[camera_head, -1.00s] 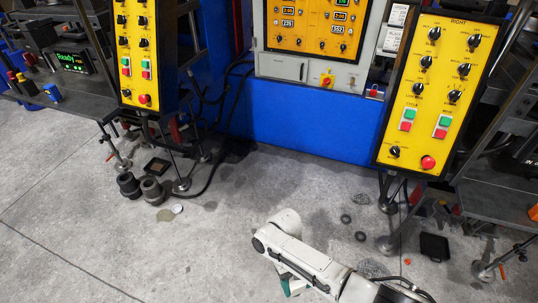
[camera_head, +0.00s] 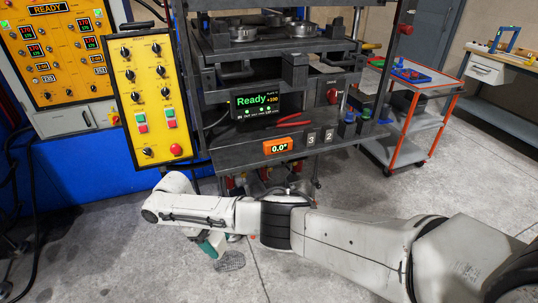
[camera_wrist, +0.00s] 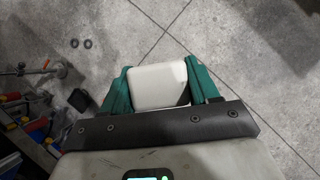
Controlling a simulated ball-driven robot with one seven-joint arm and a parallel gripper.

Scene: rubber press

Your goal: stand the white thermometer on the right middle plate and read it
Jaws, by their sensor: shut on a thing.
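In the wrist view, my gripper (camera_wrist: 157,88) has its two green fingers shut on the white thermometer (camera_wrist: 158,86), a pale block with rounded corners. No reading shows on the side facing me. In the head view, my gripper (camera_head: 210,246) hangs low over the floor, in front of and below the press table; the thermometer cannot be made out there. The right press (camera_head: 275,50) stands ahead with stacked dark plates, and round metal pieces (camera_head: 243,33) lie on one. I cannot tell for certain which level is the middle plate.
The press table (camera_head: 235,155) holds a "Ready" screen (camera_head: 257,104), an orange 0.0° display (camera_head: 277,146), red-handled pliers (camera_head: 290,123), and blocks marked 3 and 2 (camera_head: 311,139). A yellow control panel (camera_head: 147,95) stands left. An orange-framed trolley (camera_head: 412,110) stands right.

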